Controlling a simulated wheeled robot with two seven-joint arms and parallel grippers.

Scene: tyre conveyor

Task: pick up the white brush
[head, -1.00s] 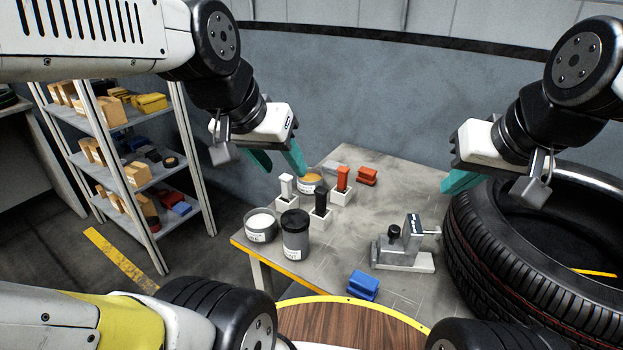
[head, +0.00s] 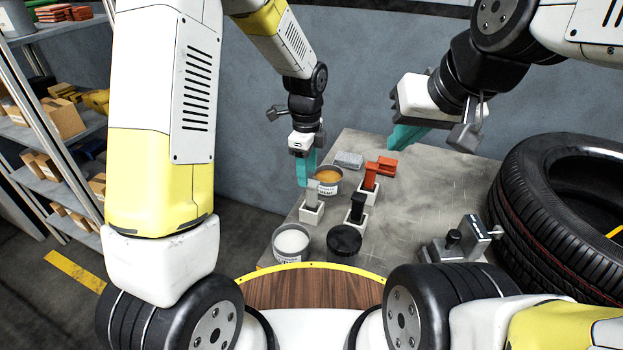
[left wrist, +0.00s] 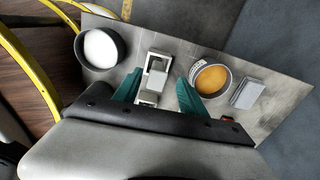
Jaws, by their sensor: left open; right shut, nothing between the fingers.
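The white brush (head: 312,190) stands upright in a white square holder (head: 312,213) on the table's left part, looking grey in the gripper's shade. My left gripper (head: 307,172) points down right over it, with its teal fingers open. In the left wrist view the brush (left wrist: 149,97) shows between the two fingers (left wrist: 157,88), with its holder (left wrist: 157,64) beyond; whether a finger touches the brush I cannot tell. My right gripper (head: 405,138) is shut and empty, above the back of the table.
A black brush (head: 357,208) and a red brush (head: 370,177) stand in holders close by. An orange-filled can (head: 328,188), a white-filled can (head: 291,243) and a black-lidded jar (head: 344,242) crowd around. A metal fixture (head: 456,245) and a big tyre (head: 560,200) are right.

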